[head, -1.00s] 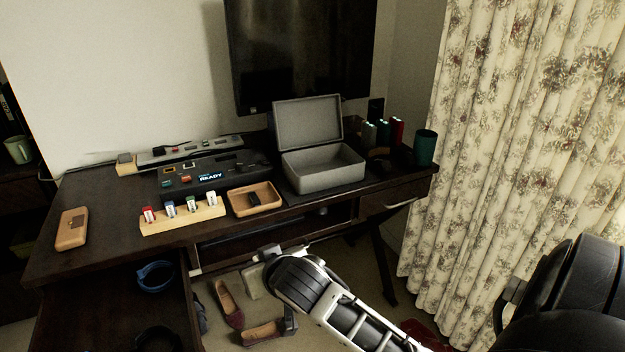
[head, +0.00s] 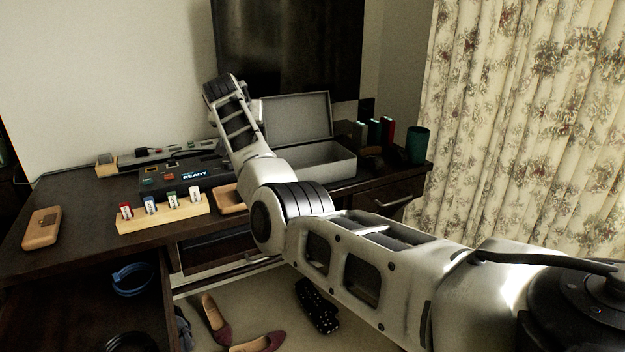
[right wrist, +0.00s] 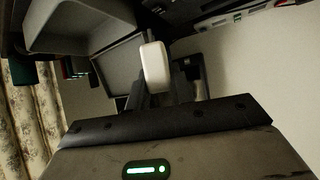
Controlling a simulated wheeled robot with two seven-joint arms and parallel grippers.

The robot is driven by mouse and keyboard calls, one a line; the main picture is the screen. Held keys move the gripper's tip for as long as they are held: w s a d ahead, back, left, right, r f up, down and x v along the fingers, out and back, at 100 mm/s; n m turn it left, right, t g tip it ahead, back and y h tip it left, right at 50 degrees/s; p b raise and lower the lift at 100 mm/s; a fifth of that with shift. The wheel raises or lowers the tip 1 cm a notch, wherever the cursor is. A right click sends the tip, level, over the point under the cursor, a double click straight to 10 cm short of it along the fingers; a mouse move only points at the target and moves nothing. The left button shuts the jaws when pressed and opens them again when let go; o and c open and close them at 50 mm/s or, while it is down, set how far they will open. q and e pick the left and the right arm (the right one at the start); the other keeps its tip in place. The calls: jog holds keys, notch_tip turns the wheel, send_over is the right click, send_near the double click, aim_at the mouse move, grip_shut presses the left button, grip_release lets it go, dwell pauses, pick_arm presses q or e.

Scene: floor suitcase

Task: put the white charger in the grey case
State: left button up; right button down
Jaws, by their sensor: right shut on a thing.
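The white charger (right wrist: 156,67) is between the fingers of my right gripper (right wrist: 158,80) in the right wrist view, which is shut on it. In the head view, my right arm reaches up over the desk; its gripper and the charger cannot be made out there. The grey case (head: 328,163) stands open on the desk, its lid (head: 298,118) raised at the back. My forearm covers the case's left part. The case also shows at the upper left of the right wrist view (right wrist: 75,28), apart from the charger. My left gripper is not in view.
A wooden rack (head: 165,214) with several coloured pieces and a partly covered wooden tray (head: 230,200) line the desk's front. A READY panel (head: 185,178) lies behind. A green cup (head: 418,146) stands right of the case. A monitor (head: 290,50) is behind.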

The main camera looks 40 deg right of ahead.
jog(key=shift+w+r, duration=0.1)
jog(key=shift+r, duration=0.05)
jog(key=s+d+f, duration=0.1)
jog(key=d+f, duration=0.3)
jog(key=s+d+f+b, duration=0.1)
jog(key=s+d+f, duration=0.1)
jog(key=d+f, duration=0.2)
jog(key=s+d+f+b, duration=0.1)
jog(key=d+f, duration=0.3)
jog(key=d, duration=0.1)
jog(key=shift+s+f, duration=0.15)
jog(key=shift+s, duration=0.1)
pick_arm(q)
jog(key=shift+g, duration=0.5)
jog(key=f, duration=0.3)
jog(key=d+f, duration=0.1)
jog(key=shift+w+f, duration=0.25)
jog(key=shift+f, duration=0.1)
pick_arm(e)
jog(key=shift+f, duration=0.2)
jog(key=shift+f, duration=0.15)
jog(key=c, duration=1.2)
grip_release()
jog(key=shift+c, duration=0.2)
